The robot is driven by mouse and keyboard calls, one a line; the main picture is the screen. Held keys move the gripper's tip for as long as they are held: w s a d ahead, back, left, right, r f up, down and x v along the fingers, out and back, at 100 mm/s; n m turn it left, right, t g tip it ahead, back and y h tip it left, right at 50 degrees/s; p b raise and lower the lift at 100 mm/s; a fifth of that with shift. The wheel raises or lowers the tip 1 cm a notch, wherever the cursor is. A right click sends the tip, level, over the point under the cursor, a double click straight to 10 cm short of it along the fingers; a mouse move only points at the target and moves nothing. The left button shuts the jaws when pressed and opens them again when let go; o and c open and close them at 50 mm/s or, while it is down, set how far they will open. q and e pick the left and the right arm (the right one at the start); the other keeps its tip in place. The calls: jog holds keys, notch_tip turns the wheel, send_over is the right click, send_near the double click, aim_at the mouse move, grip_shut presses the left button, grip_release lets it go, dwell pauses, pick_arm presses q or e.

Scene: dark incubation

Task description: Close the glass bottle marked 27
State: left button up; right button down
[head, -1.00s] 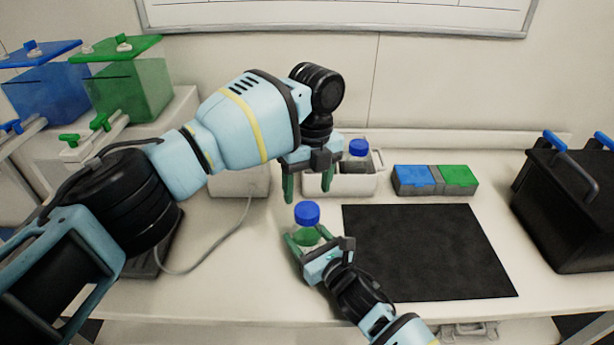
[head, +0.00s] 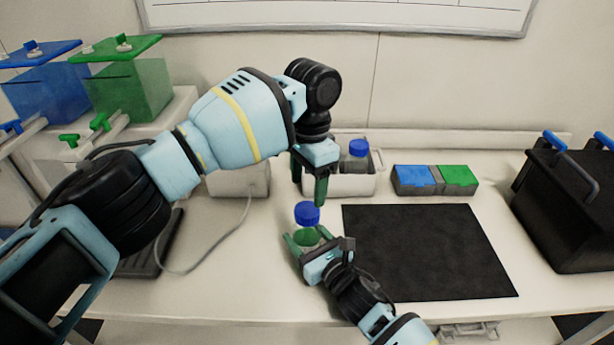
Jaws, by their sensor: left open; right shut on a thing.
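A glass bottle (head: 311,236) with green contents stands upright left of the black mat. A blue cap (head: 307,214) sits at its top; whether it is screwed tight I cannot tell. My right gripper (head: 305,246) is shut around the bottle's body from the front. My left gripper (head: 308,186) is open, pointing down just above the blue cap, apart from it. I cannot read a number on the bottle.
Behind, a white rack (head: 352,184) holds another blue-capped bottle (head: 358,150). A box with blue and green lids (head: 436,179) stands right of it. The black mat (head: 425,250) is bare. A black bin (head: 570,205) stands at the right.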

aim_at(307, 209)
pick_arm(q)
jog(key=n, duration=0.5)
jog(key=shift+r, duration=0.1)
jog(key=n, duration=0.6)
jog(key=shift+r, duration=0.15)
jog(key=n, duration=0.4)
jog(key=shift+r+n, duration=0.15)
jog(key=shift+n, duration=0.15)
jog(key=n, duration=0.5)
jog(key=shift+r, duration=0.1)
jog(key=shift+f, duration=4)
